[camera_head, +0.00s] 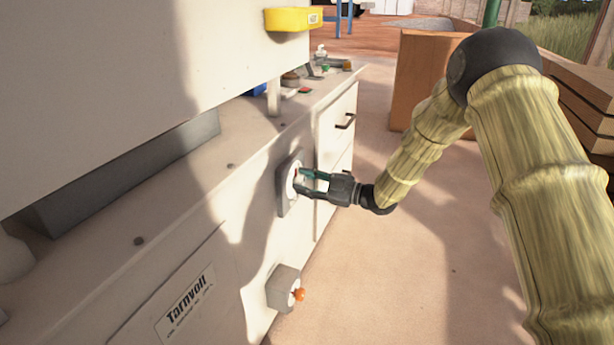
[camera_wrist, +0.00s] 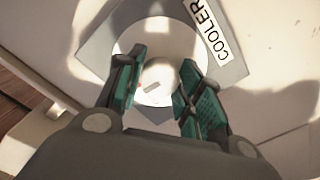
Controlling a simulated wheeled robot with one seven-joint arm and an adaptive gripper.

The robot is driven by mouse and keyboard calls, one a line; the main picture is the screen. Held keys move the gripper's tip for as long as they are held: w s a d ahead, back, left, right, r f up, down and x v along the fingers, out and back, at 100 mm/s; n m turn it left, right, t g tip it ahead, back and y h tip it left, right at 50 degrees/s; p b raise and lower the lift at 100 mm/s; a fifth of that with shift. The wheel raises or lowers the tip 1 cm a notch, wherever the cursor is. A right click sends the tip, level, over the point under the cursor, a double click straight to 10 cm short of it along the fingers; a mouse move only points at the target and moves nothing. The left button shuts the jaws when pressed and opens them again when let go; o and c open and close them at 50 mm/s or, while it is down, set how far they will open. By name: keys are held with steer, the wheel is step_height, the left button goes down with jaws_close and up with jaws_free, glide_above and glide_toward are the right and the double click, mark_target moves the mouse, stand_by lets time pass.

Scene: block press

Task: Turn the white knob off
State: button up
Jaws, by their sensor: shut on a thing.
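The white knob (camera_wrist: 158,84) sits on a round pale dial on a grey plate (camera_wrist: 232,72) labelled "COOLER" in the wrist view. In the head view the plate (camera_head: 283,199) is on the machine's front face, and my gripper's fingers hide most of the knob. My gripper (camera_head: 311,181) reaches the plate from the right, its teal-padded fingers on either side of the knob and shut on it. In the wrist view the two fingers (camera_wrist: 160,82) flank the knob. A small mark shows on the knob's face, but I cannot tell its setting.
Below is a grey box (camera_head: 280,287) with an orange knob (camera_head: 299,294). A drawer handle (camera_head: 346,121) sticks out beyond the plate. A yellow box (camera_head: 292,19) is on the upper housing. Small items lie on the far ledge. Wooden boxes (camera_head: 427,75) stand behind my arm.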

steer(key=n+p, duration=0.2)
steer(key=n, duration=0.2)
steer(key=shift+a+n, duration=0.1)
steer(key=shift+n, duration=0.2)
steer(key=n, duration=0.4)
steer(key=shift+p, duration=0.4)
steer(key=shift+n, duration=0.4)
steer(key=o, duration=1)
steer(key=shift+o, duration=0.2)
steer(key=v, duration=1.2)
steer(key=shift+w, duration=0.1)
